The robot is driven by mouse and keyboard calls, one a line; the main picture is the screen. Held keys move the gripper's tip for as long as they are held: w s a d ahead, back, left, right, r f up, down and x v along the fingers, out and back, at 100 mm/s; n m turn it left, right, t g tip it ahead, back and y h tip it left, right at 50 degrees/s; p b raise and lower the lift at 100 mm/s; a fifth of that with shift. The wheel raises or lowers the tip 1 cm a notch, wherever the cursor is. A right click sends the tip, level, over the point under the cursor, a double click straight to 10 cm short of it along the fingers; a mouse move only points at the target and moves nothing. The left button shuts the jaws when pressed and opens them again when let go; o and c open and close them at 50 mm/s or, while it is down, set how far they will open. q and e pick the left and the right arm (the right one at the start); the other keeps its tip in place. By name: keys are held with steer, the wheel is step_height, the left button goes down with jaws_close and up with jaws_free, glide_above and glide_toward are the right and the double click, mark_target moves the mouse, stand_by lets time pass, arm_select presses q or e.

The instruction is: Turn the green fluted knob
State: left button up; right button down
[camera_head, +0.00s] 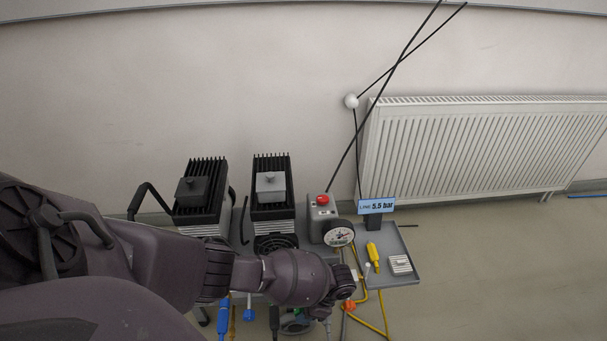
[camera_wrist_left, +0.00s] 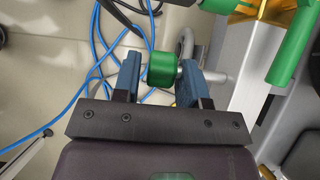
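The green fluted knob (camera_wrist_left: 162,69) sits between the two fingers of my left gripper (camera_wrist_left: 160,66) in the left wrist view. A grey stem runs from it to the right. The fingers stand apart on either side of the knob. A narrow gap shows at the left finger; the right finger is very close, and contact there is unclear. In the head view my left arm reaches in from the left, and its wrist covers most of that spot. My right gripper is in neither view.
Two finned units (camera_head: 201,190) stand behind my arm, beside a box with a red button (camera_head: 322,199) and a gauge (camera_head: 339,234). A grey tray (camera_head: 403,262) holds a yellow tool (camera_head: 373,256). Blue hoses (camera_wrist_left: 97,62) and a larger green handle (camera_wrist_left: 291,48) lie near the left gripper.

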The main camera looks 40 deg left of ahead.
arm_select(q)
steer(key=shift+o, duration=0.9)
steer(key=shift+w+d+r, duration=0.1)
steer(key=shift+w+r, duration=0.05)
steer(key=shift+r, duration=0.05)
steer(key=p+v, duration=0.2)
steer(key=v, duration=0.7)
steer(key=shift+r, duration=0.15)
steer(key=shift+w+d+r+p, duration=0.15)
steer(key=shift+w+r+p, duration=0.05)
steer(key=shift+r+p, duration=0.15)
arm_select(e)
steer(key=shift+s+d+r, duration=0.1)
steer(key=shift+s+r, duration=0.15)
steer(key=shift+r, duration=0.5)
arm_select(q)
steer(key=shift+w+d, duration=0.1)
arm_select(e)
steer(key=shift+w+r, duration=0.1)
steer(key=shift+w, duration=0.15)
